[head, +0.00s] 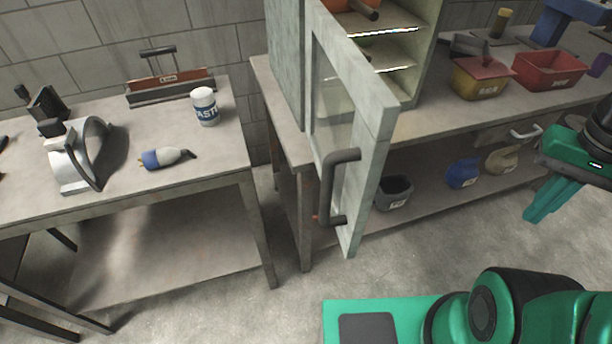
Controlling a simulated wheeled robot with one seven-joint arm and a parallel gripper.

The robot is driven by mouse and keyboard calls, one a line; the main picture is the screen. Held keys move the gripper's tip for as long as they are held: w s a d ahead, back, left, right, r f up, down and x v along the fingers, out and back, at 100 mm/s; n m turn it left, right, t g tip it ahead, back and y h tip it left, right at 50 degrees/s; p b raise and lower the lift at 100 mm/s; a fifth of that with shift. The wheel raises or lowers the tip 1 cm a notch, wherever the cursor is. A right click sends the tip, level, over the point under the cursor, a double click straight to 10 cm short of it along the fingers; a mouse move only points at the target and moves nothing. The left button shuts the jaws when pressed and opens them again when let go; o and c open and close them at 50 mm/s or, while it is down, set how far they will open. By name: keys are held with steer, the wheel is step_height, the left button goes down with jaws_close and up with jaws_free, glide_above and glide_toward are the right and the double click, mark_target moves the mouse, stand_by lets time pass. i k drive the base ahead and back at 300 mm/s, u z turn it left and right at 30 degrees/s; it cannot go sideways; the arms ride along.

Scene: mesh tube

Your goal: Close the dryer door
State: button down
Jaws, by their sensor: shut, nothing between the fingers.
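A cabinet-like dryer (285,50) stands on the workbench at the centre back. Its door (379,145) is pale grey-green with a glass pane and is swung wide open toward me. Inside, lit shelves (385,55) are visible to the right of the door. My gripper (541,212) is at the right, well apart from the door, pointing down and left. Its green fingers are shut and hold nothing.
On the right bench are a yellow bin (480,80) and a red bin (548,72). Clear floor lies between the door and my gripper.

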mark_target(377, 113)
steer(key=u, duration=0.05)
steer(key=k, duration=0.9)
steer(key=u, duration=0.5)
